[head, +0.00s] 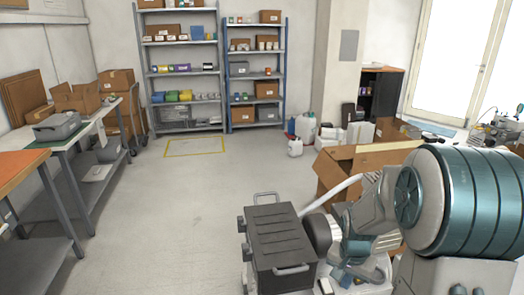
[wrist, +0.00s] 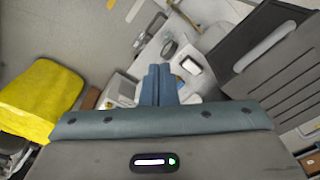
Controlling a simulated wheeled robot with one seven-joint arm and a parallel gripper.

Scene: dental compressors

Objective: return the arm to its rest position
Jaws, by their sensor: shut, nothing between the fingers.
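My gripper (wrist: 158,70) shows in the wrist view. Its two blue fingers are together, side by side, with nothing held between them. Floor and white equipment (wrist: 184,66) show beyond the fingertips, and I see no contact with them. In the head view, parts of my arm fill the lower right, folded close to my body. The fingertips cannot be made out clearly there.
A dark grey case (head: 280,240) with handles stands close in front, left of the arm. An open cardboard box (head: 335,165) is behind the arm. Benches (head: 70,150) line the left wall; shelves (head: 182,72) stand at the back. The middle floor is clear.

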